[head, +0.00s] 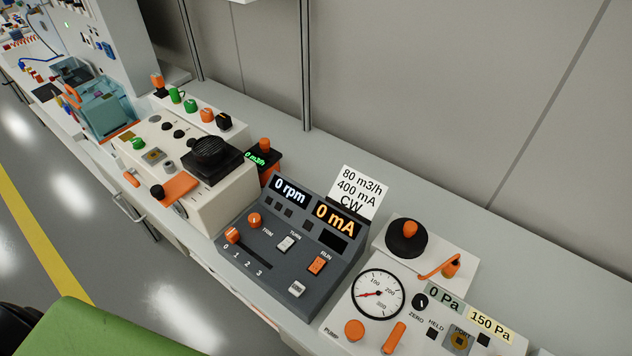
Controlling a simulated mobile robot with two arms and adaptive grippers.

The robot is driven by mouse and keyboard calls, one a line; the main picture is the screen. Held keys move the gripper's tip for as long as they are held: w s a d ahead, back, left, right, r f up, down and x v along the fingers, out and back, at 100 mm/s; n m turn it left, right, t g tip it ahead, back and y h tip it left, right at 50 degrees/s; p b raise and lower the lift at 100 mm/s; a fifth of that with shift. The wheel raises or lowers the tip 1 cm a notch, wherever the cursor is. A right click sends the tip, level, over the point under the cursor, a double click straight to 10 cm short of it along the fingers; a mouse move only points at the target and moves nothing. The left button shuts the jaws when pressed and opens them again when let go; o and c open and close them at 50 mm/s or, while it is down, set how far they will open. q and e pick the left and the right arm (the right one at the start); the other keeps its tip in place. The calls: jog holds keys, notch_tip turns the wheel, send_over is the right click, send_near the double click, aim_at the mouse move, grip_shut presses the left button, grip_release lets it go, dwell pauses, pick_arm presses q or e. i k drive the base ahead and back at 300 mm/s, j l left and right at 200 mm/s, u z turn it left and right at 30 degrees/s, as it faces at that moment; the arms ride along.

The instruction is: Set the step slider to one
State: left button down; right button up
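The step slider (232,236) has an orange knob on the sloped face of a dark grey console (268,277) in the middle of the head view. The knob sits at the upper left end of its slot, by the 0 mark. The marks 1, 2 and 3 run down to the right from it. The console's displays read 0 rpm (291,190) and 0 mA (335,219). Neither of my grippers shows in this view.
An orange round knob (254,219) and switches (286,243) sit close to the slider. A white card (355,190) stands behind the console. A white gauge unit (378,294) is to the right, a cream unit (224,206) to the left.

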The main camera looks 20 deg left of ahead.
aim_at(232, 235)
jog(key=k+j+u, duration=0.1)
jog(key=j+u, duration=0.15)
jog(key=u, duration=0.15)
jog(key=k+j+u, duration=0.1)
jog(key=j+u, duration=0.2)
jog(key=u, duration=0.15)
